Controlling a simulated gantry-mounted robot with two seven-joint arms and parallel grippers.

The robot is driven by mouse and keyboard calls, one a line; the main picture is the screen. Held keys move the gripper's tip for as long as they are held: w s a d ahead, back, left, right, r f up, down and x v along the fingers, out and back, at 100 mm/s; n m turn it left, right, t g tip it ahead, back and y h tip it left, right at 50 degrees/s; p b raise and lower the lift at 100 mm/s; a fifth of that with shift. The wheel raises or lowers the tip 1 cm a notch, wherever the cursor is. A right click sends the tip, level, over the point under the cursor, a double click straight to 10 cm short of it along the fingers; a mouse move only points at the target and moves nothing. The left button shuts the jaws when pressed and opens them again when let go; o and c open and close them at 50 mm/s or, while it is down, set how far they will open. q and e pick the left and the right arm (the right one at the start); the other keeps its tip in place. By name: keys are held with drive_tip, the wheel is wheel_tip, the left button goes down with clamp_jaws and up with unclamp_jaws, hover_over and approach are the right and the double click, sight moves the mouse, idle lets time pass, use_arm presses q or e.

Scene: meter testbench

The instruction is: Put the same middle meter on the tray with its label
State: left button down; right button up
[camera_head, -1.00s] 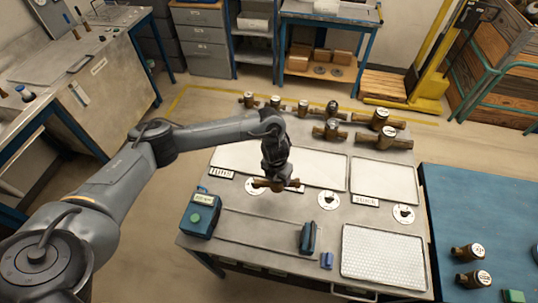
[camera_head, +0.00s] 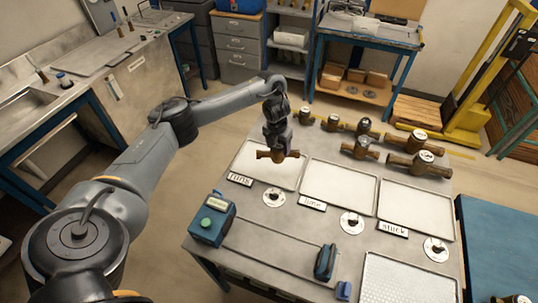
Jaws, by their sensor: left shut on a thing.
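My left gripper (camera_head: 279,146) is shut on a brass meter (camera_head: 264,155), its pipe ends sticking out on both sides. The meter is over the right part of the left white tray (camera_head: 253,156); I cannot tell how high above it. That tray's label (camera_head: 239,179) appears to read "runs". The middle tray (camera_head: 340,187) is empty, with a label (camera_head: 312,202) too small to read surely. The right tray (camera_head: 415,207) is empty, with a label (camera_head: 393,228) reading "stuck". My right gripper is not in view.
Several brass meters stand behind the trays, including a large one (camera_head: 417,163). In front are round white discs (camera_head: 352,223), a teal box with a green button (camera_head: 212,218), a dark blue device (camera_head: 325,262) and a perforated mat (camera_head: 410,280).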

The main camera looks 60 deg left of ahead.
use_arm(q)
drive_tip(key=shift+s+a+f+p, duration=0.2)
drive_tip(key=shift+a+f, duration=0.5)
drive_tip(key=shift+f, duration=0.4)
drive_tip(key=shift+s+a+f+p, duration=0.15)
drive_tip(key=shift+s+a+f, duration=0.1)
drive_tip(key=shift+a+f, duration=0.65)
drive_tip(key=shift+s+a+f+p, duration=0.2)
drive_tip(key=shift+a+f, duration=0.35)
drive_tip(key=shift+f, duration=0.7)
drive_tip(key=shift+f, duration=0.1)
drive_tip(key=shift+f, duration=0.15)
drive_tip(key=shift+c, duration=0.8)
unclamp_jaws()
drive_tip(key=shift+r, duration=0.2)
